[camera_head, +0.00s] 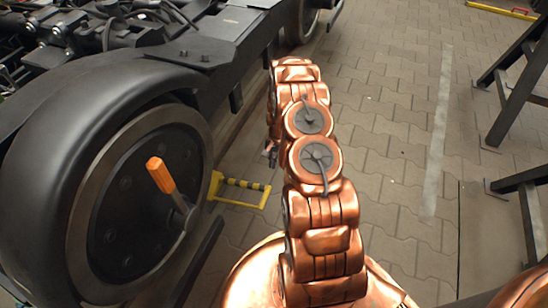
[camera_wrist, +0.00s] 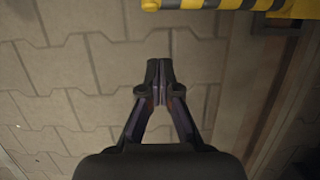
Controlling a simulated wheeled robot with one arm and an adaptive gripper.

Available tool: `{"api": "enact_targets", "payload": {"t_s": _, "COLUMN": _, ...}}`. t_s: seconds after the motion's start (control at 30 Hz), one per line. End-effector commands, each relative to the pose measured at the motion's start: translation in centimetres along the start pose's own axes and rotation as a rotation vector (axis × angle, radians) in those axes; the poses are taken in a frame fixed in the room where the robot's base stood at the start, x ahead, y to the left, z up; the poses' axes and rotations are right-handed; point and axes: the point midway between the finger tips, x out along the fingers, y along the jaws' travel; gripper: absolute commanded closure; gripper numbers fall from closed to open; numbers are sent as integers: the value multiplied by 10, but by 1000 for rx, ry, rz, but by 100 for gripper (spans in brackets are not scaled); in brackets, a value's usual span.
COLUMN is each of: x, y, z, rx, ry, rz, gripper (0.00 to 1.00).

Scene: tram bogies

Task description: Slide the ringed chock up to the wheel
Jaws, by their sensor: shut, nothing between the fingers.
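The chock (camera_head: 264,196) is a yellow frame with a yellow-and-black striped bar. It lies on the paving just right of the large black wheel (camera_head: 150,205), with a small gap visible between them. In the wrist view the chock's striped bar (camera_wrist: 212,4) crosses the top edge, cut off by the frame. I cannot make out a ring on it. My gripper (camera_wrist: 160,66) is shut and empty above the bare paving, short of the chock in that view. In the head view it is mostly hidden behind my copper-coloured arm.
An orange-handled lever (camera_head: 161,175) sticks out from the wheel's hub. The dark bogie frame (camera_head: 195,52) runs above and behind the wheel. Dark metal stands (camera_head: 515,95) are at the right. A yellow-and-red item (camera_head: 502,9) lies at the far right. Paving between is clear.

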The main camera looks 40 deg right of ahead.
Motion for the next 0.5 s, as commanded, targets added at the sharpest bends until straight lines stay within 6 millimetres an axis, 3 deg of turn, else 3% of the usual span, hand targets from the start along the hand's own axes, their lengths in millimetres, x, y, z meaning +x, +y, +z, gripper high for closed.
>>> {"api": "enact_targets", "payload": {"t_s": 0.2, "x": 44, "y": 1, "z": 1, "rx": -1, "ry": -5, "rz": 3, "gripper": 100}}
{"api": "enact_targets", "payload": {"t_s": 0.5, "x": 54, "y": 0, "z": 27, "rx": -1, "ry": -4, "rz": 1, "gripper": 100}}
